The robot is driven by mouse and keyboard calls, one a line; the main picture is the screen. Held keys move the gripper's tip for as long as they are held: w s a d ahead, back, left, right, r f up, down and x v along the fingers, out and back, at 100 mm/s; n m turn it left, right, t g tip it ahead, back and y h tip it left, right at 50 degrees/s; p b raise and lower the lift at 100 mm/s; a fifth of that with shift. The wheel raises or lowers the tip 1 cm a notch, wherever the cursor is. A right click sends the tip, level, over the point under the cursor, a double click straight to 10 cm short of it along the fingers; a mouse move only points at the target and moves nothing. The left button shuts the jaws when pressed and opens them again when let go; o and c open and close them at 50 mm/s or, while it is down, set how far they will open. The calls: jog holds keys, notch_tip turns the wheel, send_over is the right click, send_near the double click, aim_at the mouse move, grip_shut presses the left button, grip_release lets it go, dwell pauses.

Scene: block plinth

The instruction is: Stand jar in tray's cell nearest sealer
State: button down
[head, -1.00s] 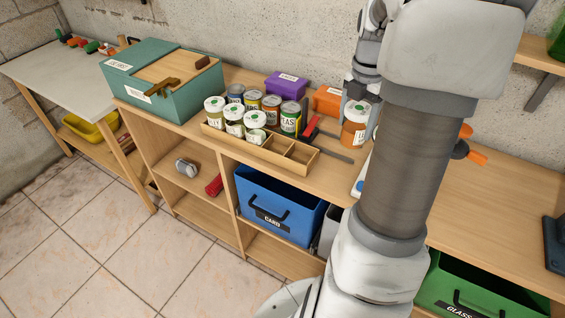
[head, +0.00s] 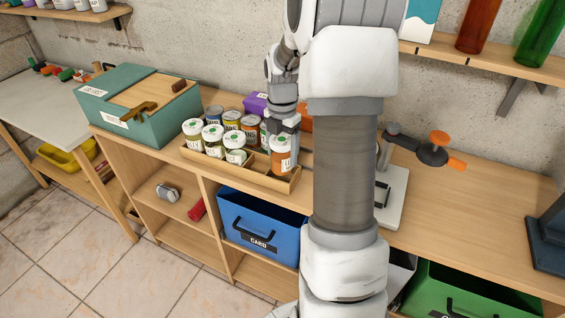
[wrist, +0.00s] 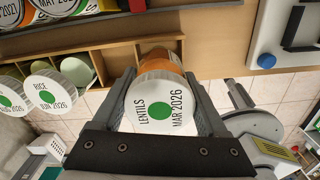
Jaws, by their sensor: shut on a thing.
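My gripper (head: 284,138) is shut on an orange jar (head: 281,160) with a white lid. In the wrist view the lid (wrist: 160,108) reads LENTILS, MAR 2026, between the two fingers (wrist: 165,95). The jar looks upright at the right end of the wooden tray (head: 222,168), over or in its rightmost cell; I cannot tell whether its base touches the tray floor. Several white-lidded jars (head: 214,140) stand in the tray's left cells. The sealer (head: 433,155), with orange-tipped handles and a pale base, stands right of the tray, partly behind my arm.
A teal box (head: 140,105) is at the left. A blue bin (head: 262,222) sits under the bench. The bench right of the sealer is mostly clear.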

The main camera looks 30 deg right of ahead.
aim_at(283, 162)
jog(key=shift+f, duration=1.85)
jog(key=shift+f+b, duration=0.15)
jog(key=shift+b, duration=0.15)
grip_release()
notch_tip(283, 162, up, 12)
jog(key=shift+r+p, duration=0.15)
jog(key=shift+p, duration=0.8)
